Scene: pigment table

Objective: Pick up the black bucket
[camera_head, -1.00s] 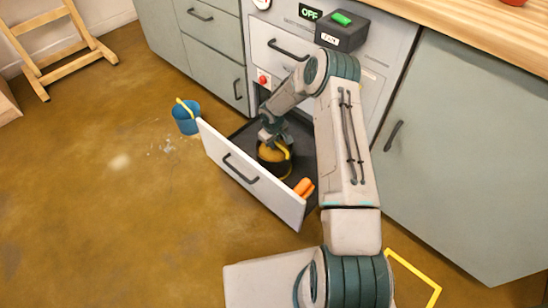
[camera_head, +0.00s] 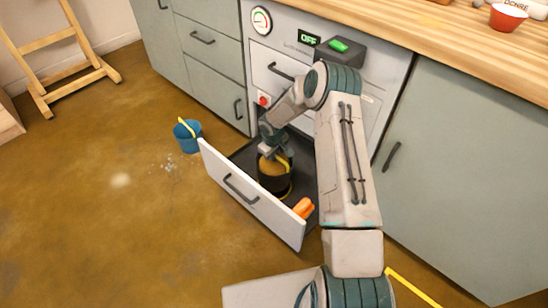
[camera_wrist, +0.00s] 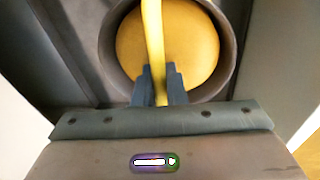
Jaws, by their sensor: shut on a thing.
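The black bucket (camera_head: 274,184) is in the open drawer (camera_head: 250,193), below my gripper. It has a yellow handle and orange-yellow contents. In the wrist view, its dark round rim (camera_wrist: 108,45) surrounds the contents. The yellow handle (camera_wrist: 152,40) runs between the fingers of my gripper (camera_wrist: 160,85), which is shut on it. My gripper also shows from the body camera (camera_head: 272,150), partly hidden by my wrist. I cannot tell whether the bucket's base touches the drawer floor.
Orange objects (camera_head: 304,208) lie in the drawer's near right corner. A blue bucket (camera_head: 187,137) with a yellow handle stands on the floor left of the drawer. Cabinets and a wooden counter (camera_head: 450,30) rise behind. The floor at the left is mostly clear.

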